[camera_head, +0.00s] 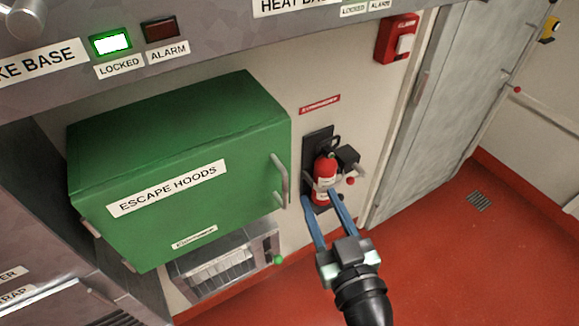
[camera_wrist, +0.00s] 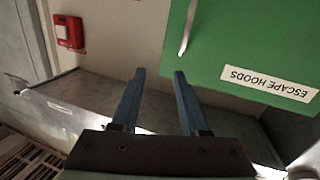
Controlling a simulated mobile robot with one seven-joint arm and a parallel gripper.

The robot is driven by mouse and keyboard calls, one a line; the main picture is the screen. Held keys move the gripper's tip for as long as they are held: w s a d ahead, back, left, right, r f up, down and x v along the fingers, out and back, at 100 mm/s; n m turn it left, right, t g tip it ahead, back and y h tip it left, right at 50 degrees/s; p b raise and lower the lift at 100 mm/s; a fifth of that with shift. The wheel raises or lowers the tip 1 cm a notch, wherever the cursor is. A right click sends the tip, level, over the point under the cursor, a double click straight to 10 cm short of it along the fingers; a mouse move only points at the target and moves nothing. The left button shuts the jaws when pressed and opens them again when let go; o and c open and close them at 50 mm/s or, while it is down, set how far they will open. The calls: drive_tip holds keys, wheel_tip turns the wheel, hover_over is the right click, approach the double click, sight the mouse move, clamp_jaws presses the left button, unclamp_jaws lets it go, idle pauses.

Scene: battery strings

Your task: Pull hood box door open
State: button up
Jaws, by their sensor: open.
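The green hood box (camera_head: 185,120) is mounted on the wall and labelled ESCAPE HOODS. Its front door (camera_head: 235,195) looks shut, flush with the box. A pale vertical bar handle (camera_head: 280,180) is at the door's right edge. In the wrist view the picture is inverted, and the door (camera_wrist: 245,45) and handle (camera_wrist: 187,28) show at the top. My gripper (camera_head: 320,196) has two blue fingers apart with nothing between them. In the head view it is right of and below the handle. In the wrist view the fingertips (camera_wrist: 159,72) appear apart from the handle.
A red fire extinguisher (camera_head: 325,178) hangs on the wall behind my fingers. A metal vented unit (camera_head: 225,262) is under the box. A red alarm box (camera_head: 397,38) and a grey door (camera_head: 425,110) are at right. The red floor (camera_head: 450,270) is clear.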

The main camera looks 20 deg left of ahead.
drive_tip(key=y, duration=0.1)
approach(286, 185)
drive_tip(key=v, duration=0.2)
drive_tip(key=p+x, duration=0.5)
drive_tip(key=x, duration=0.6)
drive_tip(key=shift+w+a+r, duration=0.15)
drive_tip(key=shift+w, duration=0.05)
drive_tip(key=shift+w+a, duration=0.35)
drive_tip(key=shift+w, duration=0.1)
clamp_jaws()
idle(0.4)
